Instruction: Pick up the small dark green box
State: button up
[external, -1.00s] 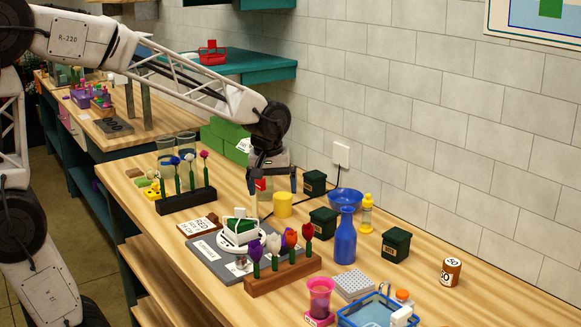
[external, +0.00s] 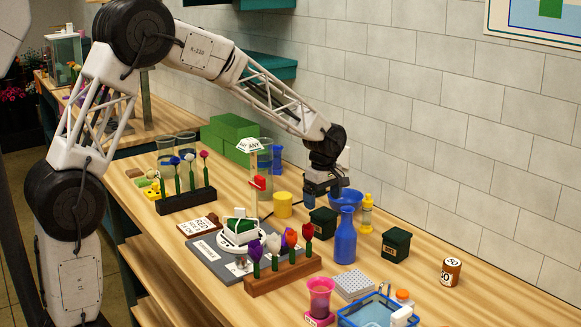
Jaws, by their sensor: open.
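Dark green boxes with small tan labels stand on the right half of the wooden bench. A third, smaller-looking box stood near the wall earlier; my gripper now covers that spot, and I cannot tell whether the box is between the fingers. My gripper (external: 321,198) is open and points down, just behind the nearer box in the picture.
A flower rack (external: 283,274) stands in front.

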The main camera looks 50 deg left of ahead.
aim_at(324, 212)
jog(key=shift+w+a+f, duration=0.15)
jog(key=shift+w+f, duration=0.15)
jog(key=shift+w, duration=0.1)
jog(key=shift+f, duration=1.25)
jog(key=shift+f, duration=0.1)
jog(key=shift+w+a+f, duration=0.1)
jog(key=shift+f, duration=2.45)
jog(key=c, duration=1.1)
jog(key=shift+o, duration=0.2)
jog(key=shift+r, duration=0.1)
